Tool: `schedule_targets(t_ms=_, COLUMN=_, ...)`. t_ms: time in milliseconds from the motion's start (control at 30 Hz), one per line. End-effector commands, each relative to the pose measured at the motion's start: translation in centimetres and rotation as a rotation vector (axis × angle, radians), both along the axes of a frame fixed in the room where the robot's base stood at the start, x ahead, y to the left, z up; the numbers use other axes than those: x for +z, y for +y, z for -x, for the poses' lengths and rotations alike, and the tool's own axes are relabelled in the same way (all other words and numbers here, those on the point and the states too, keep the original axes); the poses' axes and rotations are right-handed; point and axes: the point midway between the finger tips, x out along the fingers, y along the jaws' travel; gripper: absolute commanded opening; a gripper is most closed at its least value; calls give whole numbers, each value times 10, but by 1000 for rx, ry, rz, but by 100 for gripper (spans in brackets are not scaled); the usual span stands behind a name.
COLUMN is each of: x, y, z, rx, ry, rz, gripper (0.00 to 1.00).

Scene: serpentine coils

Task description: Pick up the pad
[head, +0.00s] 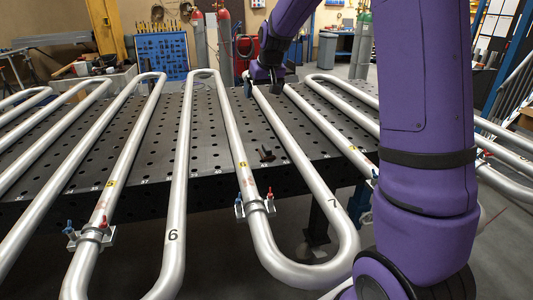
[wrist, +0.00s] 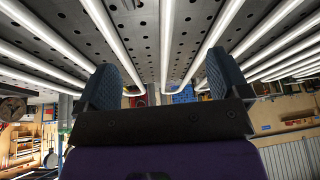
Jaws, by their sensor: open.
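A small dark object (head: 266,153) lies on the perforated table between two pipe runs near the front edge. It may be the pad, but it is too small to tell. My gripper (head: 263,84) is beyond it toward the table's far side, low over the pipes near their far bends. In the wrist view the two blue-grey fingers of my gripper (wrist: 163,75) stand wide apart, with nothing held between them. Pipes and the table show beyond the fingers. I cannot make out a clear pad in the wrist view.
Silver serpentine pipes (head: 179,170) run across the dark perforated table (head: 215,135) and overhang its front edge. Clamps with red and blue handles (head: 255,204) sit on them. A blue pegboard (head: 162,56) and gas cylinders (head: 224,45) stand behind. My purple arm hides part of the right side.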

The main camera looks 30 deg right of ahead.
Motion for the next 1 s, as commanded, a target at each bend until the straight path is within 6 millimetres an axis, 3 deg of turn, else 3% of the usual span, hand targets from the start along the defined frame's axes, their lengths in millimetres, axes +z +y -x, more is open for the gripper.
schedule_targets(t_ms=100, x=-40, y=-21, z=-38, rx=-19, ry=11, rz=2, gripper=94)
schedule_targets(t_ms=300, x=-113, y=-56, z=-92, rx=-45, ry=21, rz=11, gripper=94)
schedule_targets(t_ms=500, x=-188, y=-88, z=-129, rx=-65, ry=29, rz=22, gripper=94)
schedule_targets(t_ms=600, x=-217, y=-99, z=-139, rx=-74, ry=31, rz=27, gripper=94)
schedule_targets(t_ms=1000, x=-273, y=-114, z=-158, rx=-81, ry=35, rz=33, gripper=94)
